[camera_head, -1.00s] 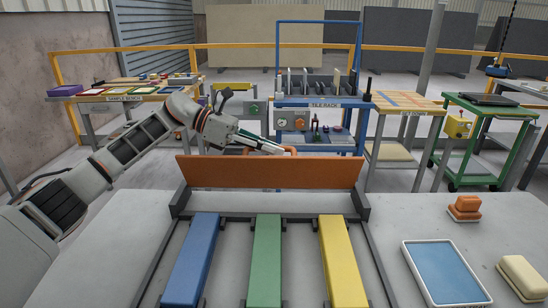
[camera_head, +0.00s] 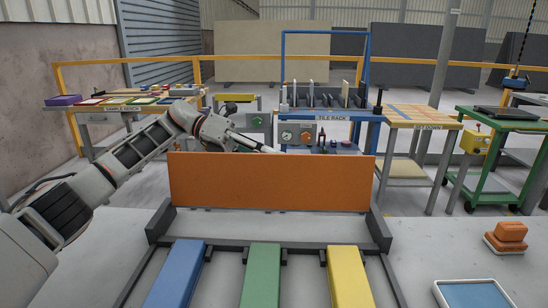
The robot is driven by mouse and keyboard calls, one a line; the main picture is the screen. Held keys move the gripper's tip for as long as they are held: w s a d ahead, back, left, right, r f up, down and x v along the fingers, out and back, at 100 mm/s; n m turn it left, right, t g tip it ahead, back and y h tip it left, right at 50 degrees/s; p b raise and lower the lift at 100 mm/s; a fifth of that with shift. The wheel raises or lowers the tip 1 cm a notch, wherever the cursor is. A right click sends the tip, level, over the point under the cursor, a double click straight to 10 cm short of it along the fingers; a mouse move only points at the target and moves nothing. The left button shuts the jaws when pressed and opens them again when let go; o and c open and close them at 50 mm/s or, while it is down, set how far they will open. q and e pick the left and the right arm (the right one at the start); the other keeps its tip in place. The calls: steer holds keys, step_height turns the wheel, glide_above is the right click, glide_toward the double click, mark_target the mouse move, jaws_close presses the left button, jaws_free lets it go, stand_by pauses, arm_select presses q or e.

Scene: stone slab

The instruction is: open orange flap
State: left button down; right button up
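The orange flap (camera_head: 270,182) stands up as a wide panel at the back of a dark frame (camera_head: 283,228) on the stone slab. Its broad orange face is turned toward me. My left arm comes in from the left and reaches to the flap's top edge. My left gripper (camera_head: 262,147) is at or just behind that edge, near its middle. Its fingertips are mostly hidden by the flap, so I cannot tell whether they touch or hold it. My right gripper is not in view.
Blue (camera_head: 175,275), green (camera_head: 261,275) and yellow (camera_head: 347,277) bars lie in front of the flap. An orange block (camera_head: 509,233) and a blue tray (camera_head: 472,295) are at the right. Behind stand a blue tile rack (camera_head: 330,112), a wooden table (camera_head: 415,112) and a green cart (camera_head: 500,123).

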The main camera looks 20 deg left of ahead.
arm_select(q)
steer(key=shift+f, duration=0.1)
steer(key=c, duration=2.4)
jaws_free()
steer(key=shift+o, duration=0.2)
steer(key=v, duration=1.2)
